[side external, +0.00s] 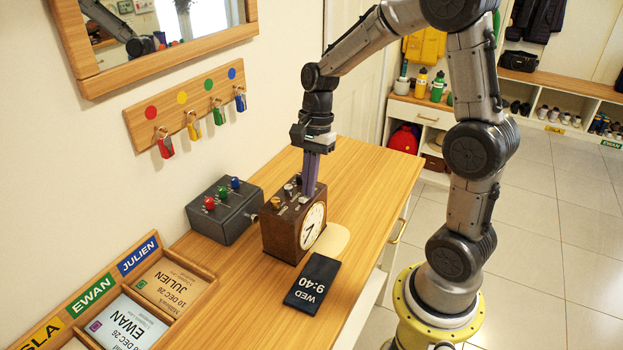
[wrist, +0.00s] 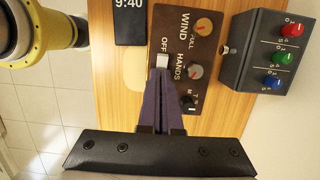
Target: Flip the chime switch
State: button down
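A brown wooden clock box (side external: 281,236) stands on the wooden top, its round white dial (side external: 313,225) facing right. In the wrist view its top panel (wrist: 180,43) carries WIND and HANDS labels, an orange knob (wrist: 204,26), a grey knob (wrist: 196,71) and a small dark switch (wrist: 191,104). A pale switch lever (wrist: 162,61) sits beside the word OFF; its chime label is not readable. My gripper (wrist: 161,82) points down at the panel, its purple fingers together, tips right by the pale lever. I cannot tell if they touch it. The fingers hide part of the panel.
A grey box (side external: 225,211) with red, green and blue knobs stands left of the clock. A dark display (side external: 312,283) reading WED 9:40 lies in front. A card tray (side external: 207,285) is at front left. Hooks with keys (side external: 191,124) hang on the wall. The far tabletop is clear.

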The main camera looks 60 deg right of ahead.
jog(key=shift+s, duration=0.1)
jog(key=shift+d+r, duration=0.25)
jog(key=shift+r, duration=0.2)
jog(key=d+v, duration=0.2)
jog(key=v, duration=1)
jog(key=shift+d, duration=0.35)
jog(key=shift+r, duration=0.1)
